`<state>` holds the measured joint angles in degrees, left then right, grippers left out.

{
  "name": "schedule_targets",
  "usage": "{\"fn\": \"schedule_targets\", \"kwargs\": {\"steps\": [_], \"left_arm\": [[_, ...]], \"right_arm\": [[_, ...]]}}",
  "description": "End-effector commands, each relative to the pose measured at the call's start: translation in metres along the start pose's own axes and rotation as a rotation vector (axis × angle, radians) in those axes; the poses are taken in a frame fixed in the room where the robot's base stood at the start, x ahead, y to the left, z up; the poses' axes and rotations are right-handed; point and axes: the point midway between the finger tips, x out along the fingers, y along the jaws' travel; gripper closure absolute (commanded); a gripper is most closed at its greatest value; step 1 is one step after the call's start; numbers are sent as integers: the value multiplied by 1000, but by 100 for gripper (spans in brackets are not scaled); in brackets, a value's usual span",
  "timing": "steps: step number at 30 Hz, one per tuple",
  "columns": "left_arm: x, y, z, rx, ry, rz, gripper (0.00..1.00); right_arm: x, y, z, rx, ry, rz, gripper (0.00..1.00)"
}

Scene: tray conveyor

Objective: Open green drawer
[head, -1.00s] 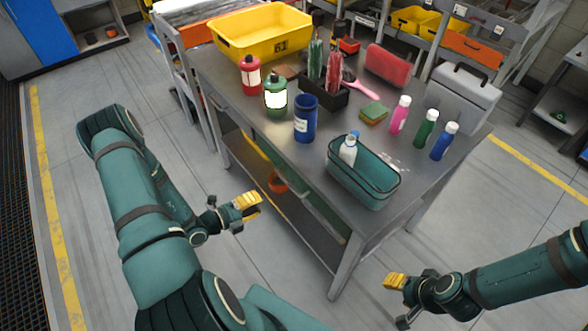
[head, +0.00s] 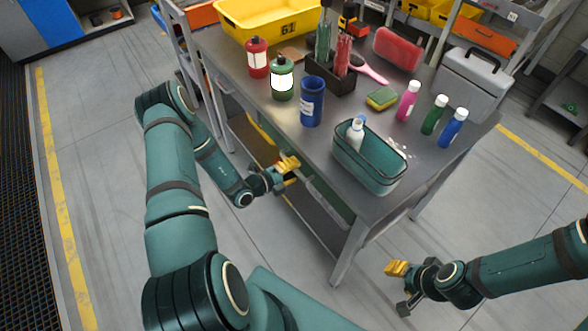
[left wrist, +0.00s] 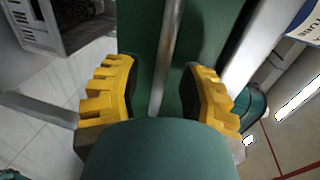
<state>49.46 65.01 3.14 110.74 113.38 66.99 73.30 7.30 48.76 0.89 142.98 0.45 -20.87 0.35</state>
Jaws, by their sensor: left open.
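The green drawer (head: 326,197) is under the front edge of the metal table, and only a narrow part of its front shows in the head view. In the left wrist view its green front (left wrist: 143,45) fills the middle, with a grey bar handle (left wrist: 170,50) running across it. My left gripper (head: 288,166) is at the table's front, by the drawer. In the left wrist view my left gripper (left wrist: 163,92) is open, with one yellow finger on each side of the handle; contact cannot be told. My right gripper (head: 399,285) hangs in front of the table's right part, away from the drawer.
On the table (head: 250,105) stand a teal basket (head: 370,178) with a white bottle, a blue cup (head: 312,103), a yellow bin (head: 262,25) and several bottles. A table leg (head: 350,250) is right of the drawer. The floor in front is clear.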

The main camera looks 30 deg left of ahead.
Motion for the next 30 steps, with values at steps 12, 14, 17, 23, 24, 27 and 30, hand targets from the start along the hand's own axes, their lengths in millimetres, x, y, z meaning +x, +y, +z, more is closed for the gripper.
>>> {"fn": "schedule_targets", "kwargs": {"steps": [12, 14, 17, 23, 24, 27, 30], "left_arm": [[6, 0, 0, 0, -1, 0, 63], [6, 0, 0, 0, -1, 0, 84], [6, 0, 0, 0, -1, 0, 100], [4, 0, 0, 0, -1, 1, 100], [3, 0, 0, 0, -1, 1, 100], [-6, 2, 1, -2, -3, 2, 100], [-24, 6, 1, -4, -4, 4, 100]], "right_arm": [[0, 0, 0, 0, -1, 0, 53], [0, 0, 0, 0, -1, 0, 53], [0, 0, 0, 0, -1, 0, 53], [0, 0, 0, 0, 0, 0, 53], [0, 0, 0, 0, 0, 0, 53], [-2, -1, 0, 0, 1, 0, 53], [-4, -2, -2, 1, 3, 0, 53]]}}
